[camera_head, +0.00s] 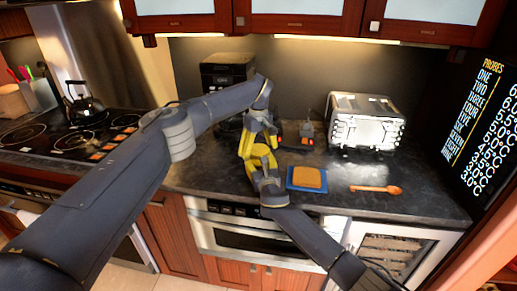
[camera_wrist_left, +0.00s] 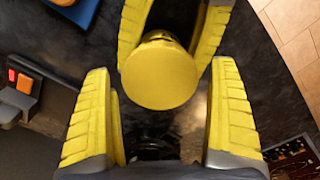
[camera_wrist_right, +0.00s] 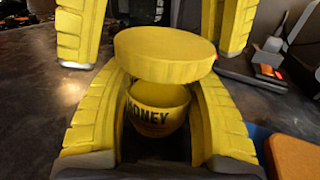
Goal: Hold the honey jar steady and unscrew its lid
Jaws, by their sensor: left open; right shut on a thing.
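The honey jar (camera_wrist_right: 158,118) is yellow with a dark HONEY label. It stands between the fingers of my right gripper (camera_head: 260,161), which is shut on its body. The left wrist view shows the lid's flat top (camera_wrist_left: 160,76). My left gripper (camera_head: 259,138) is open above the jar, its fingers on either side of the lid and apart from it. In the head view the yellow fingers mostly hide the jar.
A blue plate with bread (camera_head: 307,179) and an orange spoon (camera_head: 376,189) lie on the dark counter to the right. A toaster (camera_head: 366,120) stands behind them. A coffee machine (camera_head: 228,72) is at the back. A stove with a kettle (camera_head: 84,102) is at left.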

